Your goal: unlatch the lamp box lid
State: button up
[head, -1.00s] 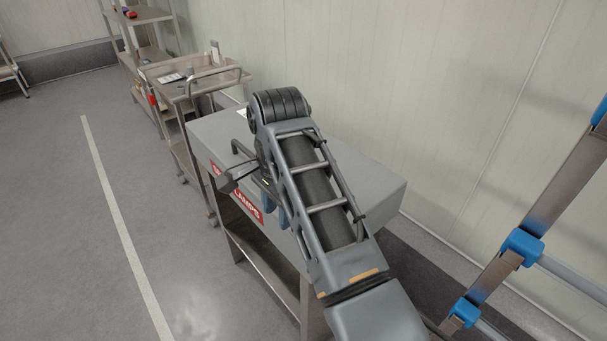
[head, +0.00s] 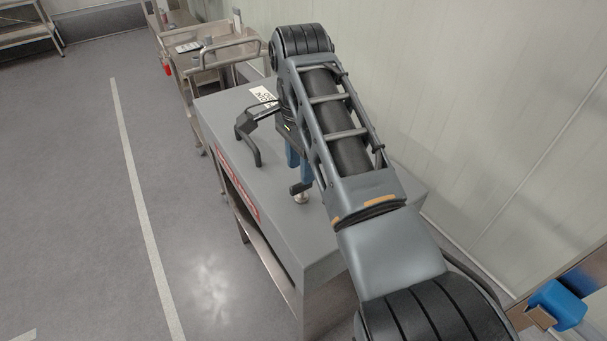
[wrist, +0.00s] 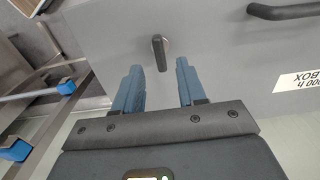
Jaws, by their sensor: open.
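The lamp box (head: 320,240) is a grey box with a flat lid, and its lid is down. A dark latch lever (head: 301,188) on a short silver base stands on its top; it also shows in the wrist view (wrist: 160,53). My gripper (wrist: 160,64) is open, with a blue finger on each side of the lever's lower end in the wrist view. I see no contact with the lever. In the head view, the blue fingers of my gripper (head: 294,158) are partly hidden by my arm, just behind the lever.
A black bar handle (head: 250,145) rises from the box top, left of the latch. A white label (head: 262,95) lies near the far end. A metal cart (head: 215,60) stands beyond.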

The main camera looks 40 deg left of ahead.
aim_at(301, 191)
jog(key=shift+f, duration=2.15)
grip_shut()
